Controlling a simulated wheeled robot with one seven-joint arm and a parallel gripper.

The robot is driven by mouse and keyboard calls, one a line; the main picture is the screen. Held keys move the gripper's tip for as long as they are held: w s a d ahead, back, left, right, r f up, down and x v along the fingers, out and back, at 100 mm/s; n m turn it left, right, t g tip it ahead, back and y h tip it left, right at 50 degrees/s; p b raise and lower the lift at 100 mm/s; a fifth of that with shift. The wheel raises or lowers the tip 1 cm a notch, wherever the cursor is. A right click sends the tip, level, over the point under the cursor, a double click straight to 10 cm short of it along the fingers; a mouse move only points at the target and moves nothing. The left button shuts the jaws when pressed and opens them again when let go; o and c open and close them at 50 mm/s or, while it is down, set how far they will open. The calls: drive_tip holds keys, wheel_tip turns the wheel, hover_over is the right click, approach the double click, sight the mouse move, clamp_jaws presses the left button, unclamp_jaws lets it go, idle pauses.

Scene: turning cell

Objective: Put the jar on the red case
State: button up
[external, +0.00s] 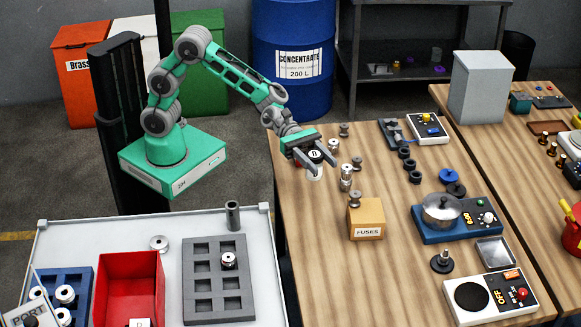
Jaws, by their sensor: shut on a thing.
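My gripper (314,165) is shut on a small jar (315,172) with a pale body and a dark top bearing a light mark. The fingers hide part of it. It is over the left part of the wooden bench, near several metal parts. I cannot tell how high above the bench top it is. The red case (129,272) looks like an open red box on the light worktop at the lower left, far from my gripper. A small pale block (140,323) with a letter shows at its near edge.
A grey pocketed tray (216,300) and a dark tube (233,215) stand right of the red case. A blue tray (77,278) is at its left. On the bench are spools, a fuses box (367,220) and a blue device (458,233). A gap separates worktop and bench.

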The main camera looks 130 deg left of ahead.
drive_tip(key=s+a+r+n+t+y, duration=0.1)
drive_tip(key=s+a+r+n+y, duration=0.2)
drive_tip(key=a, duration=0.5)
drive_tip(key=s+a+r+n+y, duration=0.1)
drive_tip(key=s+a+y, duration=0.3)
drive_tip(key=a, duration=0.5)
drive_tip(key=s+a+f+n+y, duration=0.3)
drive_tip(key=s+a, duration=0.2)
drive_tip(key=s, duration=0.4)
drive_tip(key=s+a+f+n+g+y+b, duration=0.1)
drive_tip(key=s+f+n+y+b, duration=0.1)
drive_tip(key=f, duration=1.1)
drive_tip(key=shift+s+a+f+y+b, duration=0.25)
drive_tip(key=shift+s+a+y+b, duration=0.1)
drive_tip(key=shift+s+y+b, duration=0.55)
